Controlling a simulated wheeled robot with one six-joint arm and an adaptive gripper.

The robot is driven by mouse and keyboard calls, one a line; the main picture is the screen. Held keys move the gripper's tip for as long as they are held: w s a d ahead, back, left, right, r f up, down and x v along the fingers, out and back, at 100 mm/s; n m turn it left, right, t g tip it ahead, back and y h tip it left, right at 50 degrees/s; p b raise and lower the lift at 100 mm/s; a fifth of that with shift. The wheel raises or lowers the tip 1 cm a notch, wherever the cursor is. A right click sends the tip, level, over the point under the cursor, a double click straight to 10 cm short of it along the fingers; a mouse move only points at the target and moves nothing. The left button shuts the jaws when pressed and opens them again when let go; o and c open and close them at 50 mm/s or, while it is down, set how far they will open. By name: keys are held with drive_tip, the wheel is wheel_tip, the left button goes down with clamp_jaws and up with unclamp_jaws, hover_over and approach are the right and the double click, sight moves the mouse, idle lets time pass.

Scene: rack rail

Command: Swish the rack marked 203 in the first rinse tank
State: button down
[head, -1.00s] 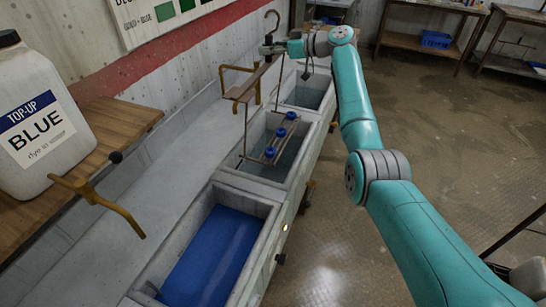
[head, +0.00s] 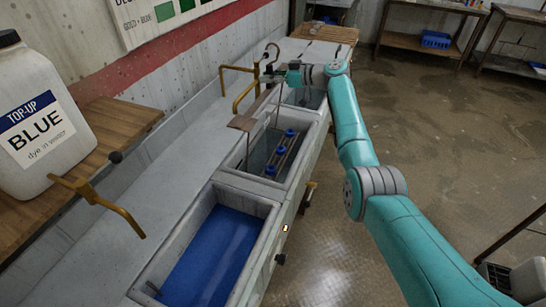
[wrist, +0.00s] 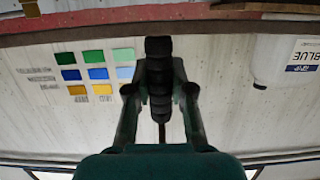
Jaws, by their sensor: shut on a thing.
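The rack (head: 281,151) is a thin metal frame with blue round pieces along its lower part and a brownish flat plate (head: 242,123) at its top. I cannot read a number on it. My gripper (head: 271,76) is shut on the rack's dark ribbed grip (wrist: 158,80), above the tanks. The rack hangs from it, its lower part down inside the middle tank (head: 229,181), which holds greyish, clear-looking liquid. I cannot tell how deep the blue pieces sit in the liquid.
A tank of deep blue liquid (head: 208,262) is nearest, and another tank (head: 313,98) lies beyond the middle one. Brass taps (head: 98,198) reach over from the left. A white jug marked BLUE (head: 40,125) stands on a wooden board. A colour chart hangs on the wall.

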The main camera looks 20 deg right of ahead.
wheel_tip(320, 180, down, 9)
idle(0.7)
drive_tip(key=shift+s+d+r, duration=0.1)
drive_tip(key=shift+d, duration=0.1)
drive_tip(key=shift+s+d, duration=0.4)
drive_tip(key=shift+d, duration=0.05)
drive_tip(key=shift+w+a, duration=0.1)
drive_tip(key=shift+a, duration=0.05)
drive_tip(key=shift+r+x, duration=0.15)
drive_tip(key=shift+x, duration=0.55)
drive_tip(key=shift+r+x, duration=0.15)
drive_tip(key=shift+x, duration=0.6)
idle(2.1)
